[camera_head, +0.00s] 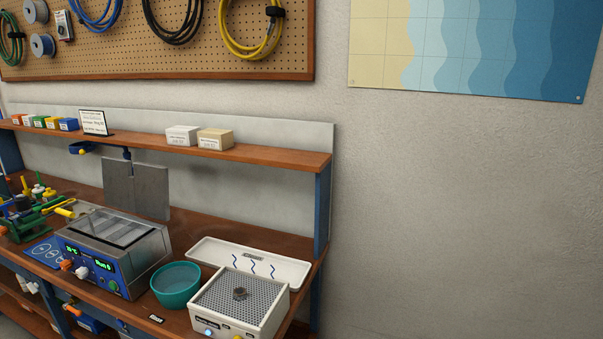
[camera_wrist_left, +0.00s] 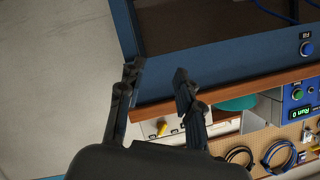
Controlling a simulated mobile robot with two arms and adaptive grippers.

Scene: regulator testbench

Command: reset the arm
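My left gripper (camera_wrist_left: 157,71) shows in the left wrist view, its two dark fingers apart with nothing between the tips. The wrist picture is roughly upside down, and the blue bench frame (camera_wrist_left: 210,70) lies beyond the fingers. I cannot tell whether the fingers touch it, but no contact shows. Neither gripper and no arm shows in the head view. My right gripper is in neither view.
The bench holds a metal bath (camera_head: 120,240) with green displays, a teal bowl (camera_head: 176,284), a perforated-top white box (camera_head: 262,297) bearing a small dark part (camera_head: 239,294), and a white tray (camera_head: 290,272). A shelf (camera_head: 270,150) runs above.

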